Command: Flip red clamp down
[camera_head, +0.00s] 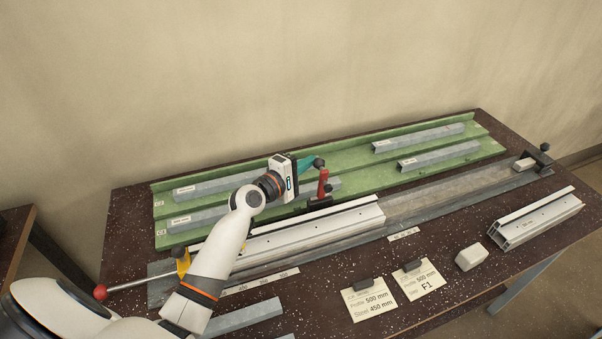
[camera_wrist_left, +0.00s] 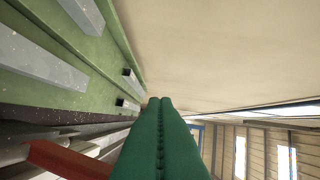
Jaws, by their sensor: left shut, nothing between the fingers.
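The red clamp (camera_head: 323,184) stands upright on its dark base behind the aluminium profile (camera_head: 310,228). Its red handle (camera_wrist_left: 66,160) also shows at the lower left of the left wrist view. My left gripper (camera_head: 318,162), with green fingers, is at the top of the red handle in the head view. The fingers (camera_wrist_left: 160,101) are shut together with nothing between them. They lie beside the handle; I cannot tell whether they touch it. My right gripper is in neither view.
A green tray (camera_head: 350,168) with several grey bars lies behind the clamp. A lever with a red ball (camera_head: 101,292) is at the left. Two paper cards (camera_head: 368,304), a pale block (camera_head: 471,257) and another profile (camera_head: 537,220) lie in front.

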